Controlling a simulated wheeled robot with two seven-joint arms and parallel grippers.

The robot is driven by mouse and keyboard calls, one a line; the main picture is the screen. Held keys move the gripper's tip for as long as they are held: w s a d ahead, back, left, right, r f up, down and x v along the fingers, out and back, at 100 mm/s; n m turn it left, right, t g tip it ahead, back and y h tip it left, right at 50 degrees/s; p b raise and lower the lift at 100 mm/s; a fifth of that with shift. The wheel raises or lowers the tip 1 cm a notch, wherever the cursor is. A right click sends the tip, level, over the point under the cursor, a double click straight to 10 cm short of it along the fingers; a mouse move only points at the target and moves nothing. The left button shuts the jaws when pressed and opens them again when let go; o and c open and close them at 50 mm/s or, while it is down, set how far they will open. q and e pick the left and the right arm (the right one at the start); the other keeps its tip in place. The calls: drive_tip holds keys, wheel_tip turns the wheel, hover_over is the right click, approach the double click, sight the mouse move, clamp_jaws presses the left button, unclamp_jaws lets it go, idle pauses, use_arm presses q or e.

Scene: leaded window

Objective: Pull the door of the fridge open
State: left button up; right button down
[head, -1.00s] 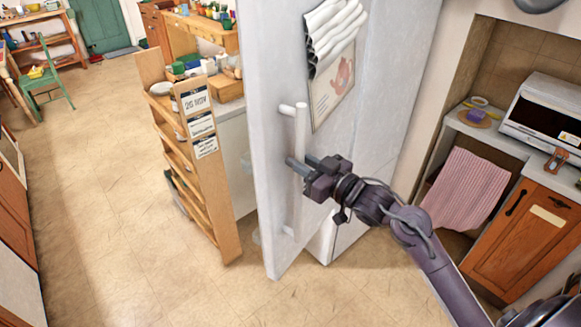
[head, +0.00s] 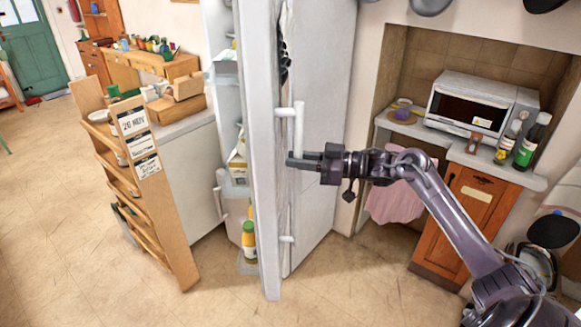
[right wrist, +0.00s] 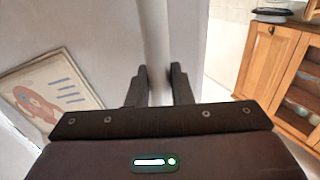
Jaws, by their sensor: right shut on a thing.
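The white fridge door (head: 259,190) stands ajar in the head view, turned nearly edge-on. Its inner side with shelves and bottles shows to the left of it. The white vertical bar handle (head: 299,130) is on the door's outer face. My right gripper (head: 303,160) reaches in from the right and is shut on the handle at about mid-height. In the right wrist view the two dark fingers (right wrist: 160,90) are on either side of the handle bar (right wrist: 155,45), with the door face behind. My left gripper is not in view.
A wooden shelf rack (head: 165,200) stands left of the fridge. A counter with a microwave (head: 480,105) and bottles is on the right, above a wooden cabinet (head: 465,215). The tiled floor (head: 70,220) at the left is open.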

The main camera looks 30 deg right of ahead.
drive_tip(key=shift+s+d+r, duration=0.1)
drive_tip(key=shift+d, duration=0.2)
drive_tip(key=c, duration=1.3)
unclamp_jaws()
drive_tip(key=shift+c, duration=0.2)
drive_tip(key=b+v, duration=0.3)
drive_tip(key=v, duration=0.4)
drive_tip(key=shift+s+d, duration=0.2)
drive_tip(key=shift+d, duration=0.15)
